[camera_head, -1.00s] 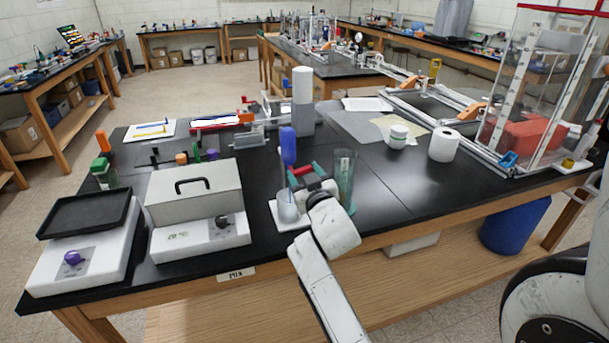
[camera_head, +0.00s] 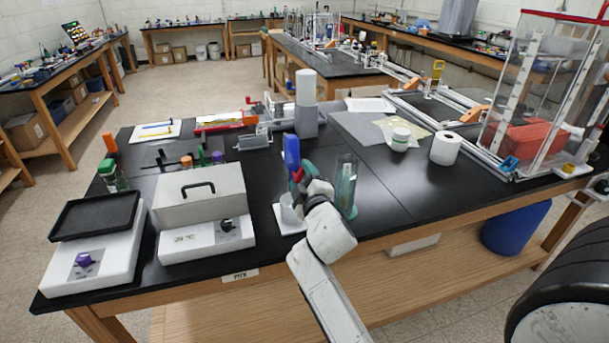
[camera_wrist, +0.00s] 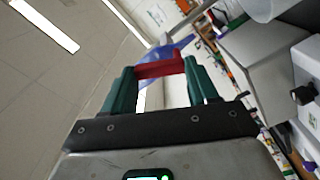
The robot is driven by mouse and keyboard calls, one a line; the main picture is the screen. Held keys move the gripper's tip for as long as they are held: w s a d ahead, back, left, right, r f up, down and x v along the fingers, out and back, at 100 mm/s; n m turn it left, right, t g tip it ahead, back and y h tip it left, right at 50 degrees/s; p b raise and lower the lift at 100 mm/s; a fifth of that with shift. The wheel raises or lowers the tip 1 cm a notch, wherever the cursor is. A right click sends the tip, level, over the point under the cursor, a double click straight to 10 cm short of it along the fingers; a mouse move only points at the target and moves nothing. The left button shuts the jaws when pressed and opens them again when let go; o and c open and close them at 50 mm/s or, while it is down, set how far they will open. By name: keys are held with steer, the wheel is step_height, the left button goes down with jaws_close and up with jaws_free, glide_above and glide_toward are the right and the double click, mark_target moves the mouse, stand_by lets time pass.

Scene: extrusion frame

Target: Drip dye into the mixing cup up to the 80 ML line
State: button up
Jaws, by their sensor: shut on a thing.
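The mixing cup (camera_head: 289,211) is a small clear cup on a white pad at the front of the black bench; my gripper partly covers it in the head view, and its liquid level and 80 ML line cannot be read. A blue bulb (camera_head: 291,152), apparently the dropper's, stands upright above the cup. The dropper's lower end is hidden, and no drop shows.
A tall clear greenish cylinder (camera_head: 346,185) stands close to the right of my gripper. A balance with a grey hooded box (camera_head: 200,205) stands left of the cup.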

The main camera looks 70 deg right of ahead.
steer(key=n, duration=0.2)
steer(key=n+p, duration=0.1)
steer(key=n, duration=0.1)
steer(key=w+a+n, duration=0.1)
steer(key=shift+n, duration=0.4)
steer(key=shift+p, duration=0.3)
steer(key=o, duration=1.1)
steer(key=shift+c, duration=0.2)
steer(key=b+v, duration=0.3)
steer(key=v, duration=0.7)
steer(key=shift+s+a, duration=0.2)
steer(key=shift+s, duration=0.15)
